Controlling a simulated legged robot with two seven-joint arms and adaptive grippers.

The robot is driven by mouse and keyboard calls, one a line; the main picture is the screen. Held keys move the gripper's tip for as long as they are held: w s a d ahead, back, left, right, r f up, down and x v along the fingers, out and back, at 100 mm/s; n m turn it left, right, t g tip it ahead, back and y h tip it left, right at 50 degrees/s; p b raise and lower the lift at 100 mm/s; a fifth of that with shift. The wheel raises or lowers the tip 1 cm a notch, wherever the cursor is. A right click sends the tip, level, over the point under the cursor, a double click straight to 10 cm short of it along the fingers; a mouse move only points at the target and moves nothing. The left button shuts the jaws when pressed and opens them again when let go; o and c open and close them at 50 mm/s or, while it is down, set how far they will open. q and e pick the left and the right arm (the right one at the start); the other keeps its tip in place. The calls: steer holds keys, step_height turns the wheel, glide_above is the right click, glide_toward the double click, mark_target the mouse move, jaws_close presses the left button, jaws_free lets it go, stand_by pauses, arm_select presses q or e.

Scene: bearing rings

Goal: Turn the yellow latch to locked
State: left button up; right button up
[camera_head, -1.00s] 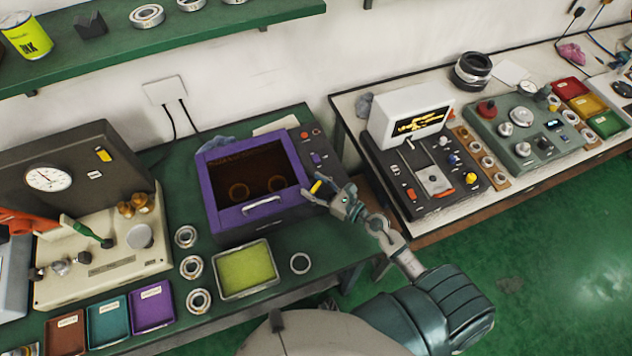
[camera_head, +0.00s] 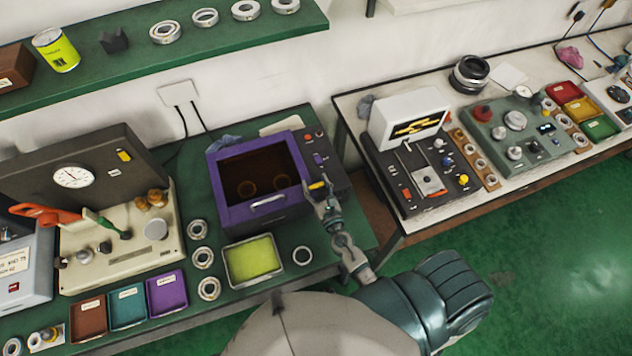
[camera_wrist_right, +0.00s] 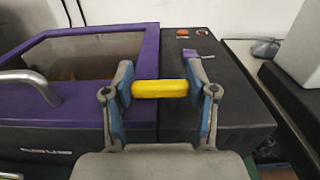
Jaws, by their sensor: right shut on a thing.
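The yellow latch (camera_head: 318,185) is on the dark front panel at the right of the purple-framed oven (camera_head: 236,215). In the right wrist view the latch (camera_wrist_right: 160,88) is a short yellow bar lying level across the picture. My right gripper (camera_head: 319,190) is at the latch, and in the wrist view its two blue-padded fingers (camera_wrist_right: 162,92) press on the bar's two ends. The oven door, with a dark window and a pale handle (camera_head: 268,204), looks closed. No lock marking is readable. My left gripper is not in view.
A purple switch (camera_wrist_right: 192,55) and an orange button (camera_wrist_right: 183,33) are on top of the oven's right part. A yellow-green tray (camera_head: 252,286) and several bearing rings (camera_head: 209,288) lie in front. A second bench (camera_head: 420,222) stands to the right, past a gap.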

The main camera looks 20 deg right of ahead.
steer(key=shift+f, duration=0.15)
stand_by(0.3)
steer(key=o, duration=1.2)
steer(key=shift+s, duration=0.1)
steer(key=s, duration=0.8)
steer(key=s+a, duration=0.1)
steer(key=s, duration=0.3)
